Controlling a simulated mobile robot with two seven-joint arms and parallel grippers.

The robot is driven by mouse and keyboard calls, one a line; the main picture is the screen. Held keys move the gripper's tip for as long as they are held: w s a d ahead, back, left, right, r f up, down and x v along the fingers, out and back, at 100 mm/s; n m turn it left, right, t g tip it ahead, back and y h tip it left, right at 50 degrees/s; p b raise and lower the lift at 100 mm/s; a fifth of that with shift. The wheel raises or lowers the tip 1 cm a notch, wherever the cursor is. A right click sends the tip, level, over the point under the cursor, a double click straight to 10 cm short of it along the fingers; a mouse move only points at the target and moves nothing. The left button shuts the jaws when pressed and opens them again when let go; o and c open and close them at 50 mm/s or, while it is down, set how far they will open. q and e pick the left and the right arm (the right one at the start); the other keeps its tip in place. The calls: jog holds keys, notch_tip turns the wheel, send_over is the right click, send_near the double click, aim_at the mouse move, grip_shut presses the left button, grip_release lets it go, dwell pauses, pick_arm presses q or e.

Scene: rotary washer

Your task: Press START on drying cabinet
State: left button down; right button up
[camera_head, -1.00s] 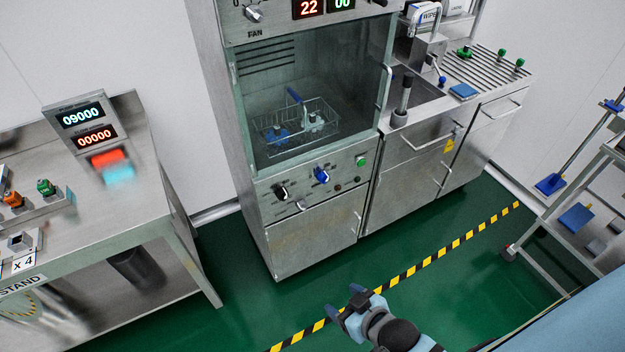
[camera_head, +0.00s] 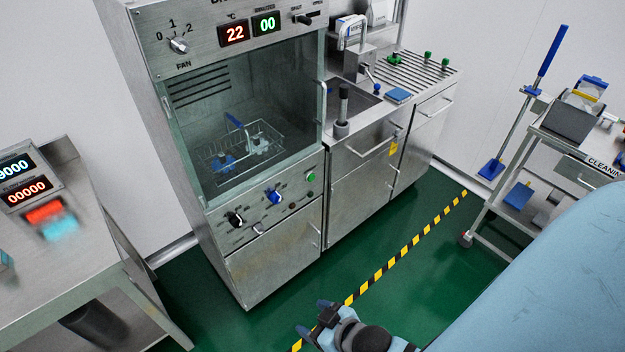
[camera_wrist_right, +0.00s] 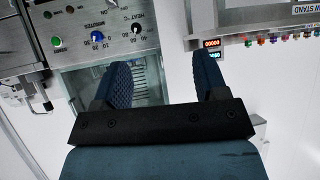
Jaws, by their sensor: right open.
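The drying cabinet (camera_head: 285,235) stands left of centre in the head view, with a glass door (camera_head: 250,120) and a wire basket (camera_head: 240,150) behind it. Its panel has a green button (camera_head: 311,177), a blue knob (camera_head: 274,197) and a black knob (camera_head: 235,219). The display reads 22 and 00. In the right wrist view the green button (camera_wrist_right: 56,41) shows at upper left, and the lettering is upside down. My right gripper (camera_head: 312,318) is open and empty, in front of and below the cabinet; its fingers also show in the wrist view (camera_wrist_right: 165,85). My left gripper is not in view.
A steel table (camera_head: 85,260) with a red and cyan panel stands at left. A sink counter (camera_head: 425,85) adjoins the cabinet at right. A cleaning cart (camera_head: 540,140) stands farther right. Green floor with a striped line (camera_head: 400,255) lies open in front.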

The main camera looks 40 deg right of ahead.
grip_shut()
dwell(1.5)
